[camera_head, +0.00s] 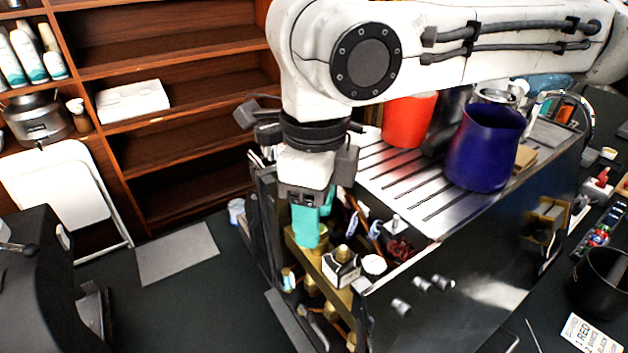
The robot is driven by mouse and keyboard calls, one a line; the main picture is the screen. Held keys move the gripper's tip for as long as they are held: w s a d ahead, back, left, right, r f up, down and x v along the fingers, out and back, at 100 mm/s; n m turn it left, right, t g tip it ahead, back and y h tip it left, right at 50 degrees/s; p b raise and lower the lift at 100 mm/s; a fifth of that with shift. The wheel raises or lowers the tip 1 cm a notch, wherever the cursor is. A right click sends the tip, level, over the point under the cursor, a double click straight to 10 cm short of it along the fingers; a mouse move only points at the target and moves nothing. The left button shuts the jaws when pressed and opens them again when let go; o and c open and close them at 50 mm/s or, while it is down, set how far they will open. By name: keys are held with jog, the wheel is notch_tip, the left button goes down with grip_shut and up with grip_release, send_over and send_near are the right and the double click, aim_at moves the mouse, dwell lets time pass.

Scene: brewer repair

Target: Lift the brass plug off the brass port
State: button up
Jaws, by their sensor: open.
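My gripper (308,240) points down with teal fingers over the brass block (335,292) inside the open side of the brewer. One finger hides most of the other, so the gap between them does not show. The fingertips are at the block's far end and cover what is there. I cannot tell whether they touch it. A small brass knob-like piece (343,251) stands on a white and black part just right of the fingers. I cannot tell whether it is the brass plug or whether the plug and port are behind the fingers.
The brewer's slotted metal top (400,185) holds a blue pitcher (487,148) and a red cup (408,122). Cables and small parts crowd the opening. Silver knobs (420,284) stick out of the front panel. Wooden shelves (175,115) stand behind; a grey mat (178,252) lies on the floor.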

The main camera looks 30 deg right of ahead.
jog(key=shift+f, duration=0.65)
jog(key=shift+c, duration=0.3)
grip_shut()
